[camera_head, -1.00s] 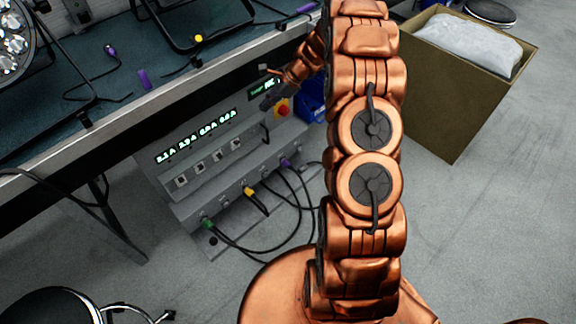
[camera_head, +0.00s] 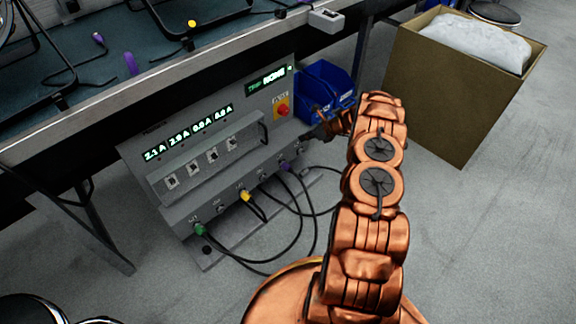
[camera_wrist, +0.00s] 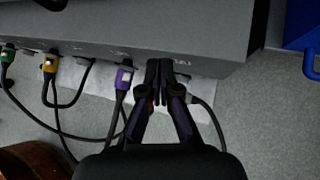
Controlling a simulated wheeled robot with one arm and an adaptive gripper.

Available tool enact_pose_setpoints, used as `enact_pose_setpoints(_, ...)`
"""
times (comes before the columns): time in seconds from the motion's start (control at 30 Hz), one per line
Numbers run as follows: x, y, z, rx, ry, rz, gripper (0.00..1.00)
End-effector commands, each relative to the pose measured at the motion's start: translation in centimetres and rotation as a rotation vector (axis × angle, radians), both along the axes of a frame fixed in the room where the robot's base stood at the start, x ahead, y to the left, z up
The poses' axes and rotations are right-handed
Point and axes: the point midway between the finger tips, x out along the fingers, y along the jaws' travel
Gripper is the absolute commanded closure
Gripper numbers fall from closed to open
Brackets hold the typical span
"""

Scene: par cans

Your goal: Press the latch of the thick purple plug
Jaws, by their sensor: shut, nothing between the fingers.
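A purple plug (camera_head: 285,167) sits in the lower row of sockets on the grey power box (camera_head: 185,205), towards its right end, with a dark cable hanging down. In the wrist view the same purple plug (camera_wrist: 124,77) stands just left of my gripper (camera_wrist: 160,66). My gripper is shut and empty, its dark fingertips together close to the box's socket face. I cannot tell whether they touch it. The fingers hide part of the face and the upper end of the cable just right of them.
Green (camera_head: 200,229) and yellow (camera_head: 246,194) plugs sit left along the same row, their cables looping to the floor. A blue bin (camera_head: 328,84) and a cardboard box (camera_head: 450,95) stand to the right. A loose purple piece (camera_head: 130,64) lies on the table.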

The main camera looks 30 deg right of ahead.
Motion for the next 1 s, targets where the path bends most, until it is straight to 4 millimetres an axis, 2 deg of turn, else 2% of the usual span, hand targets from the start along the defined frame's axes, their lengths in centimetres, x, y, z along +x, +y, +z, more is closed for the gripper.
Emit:
enact_pose_setpoints(0.47, -0.1, 0.4, -0.6, 0.000, 0.001, 0.000, 1.00)
enact_pose_setpoints(1.0, -1.0, 4.7, -4.6, -0.001, 0.001, 0.002, 1.00)
